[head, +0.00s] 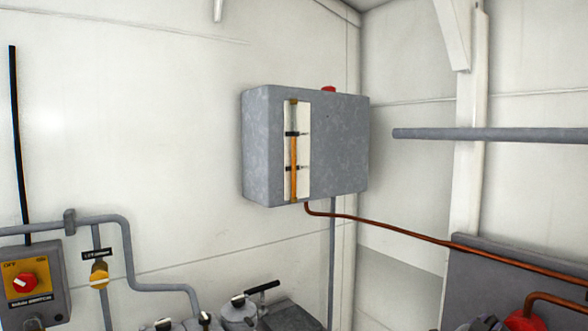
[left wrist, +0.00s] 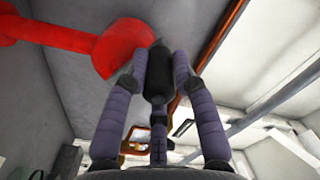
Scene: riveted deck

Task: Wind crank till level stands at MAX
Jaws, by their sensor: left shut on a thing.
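The grey tank (head: 340,150) hangs on the wall in the head view. Its upright sight gauge (head: 304,180) holds an orange column (head: 293,155) that appears to reach about the upper black mark (head: 298,134); the exact top and any lettering are too small to read. In the left wrist view the crank (left wrist: 122,48) is a red arm with a rounded end and a black handle (left wrist: 158,75). My left gripper (left wrist: 160,82) has its purple fingers closed around that handle. My right gripper is not seen.
A copper pipe (head: 400,233) runs from under the tank to the lower right. A red round part (head: 525,320) shows at the lower right edge. A switch box (head: 32,285) and grey pipework (head: 125,250) are at left. A grey horizontal pipe (head: 490,135) crosses at right.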

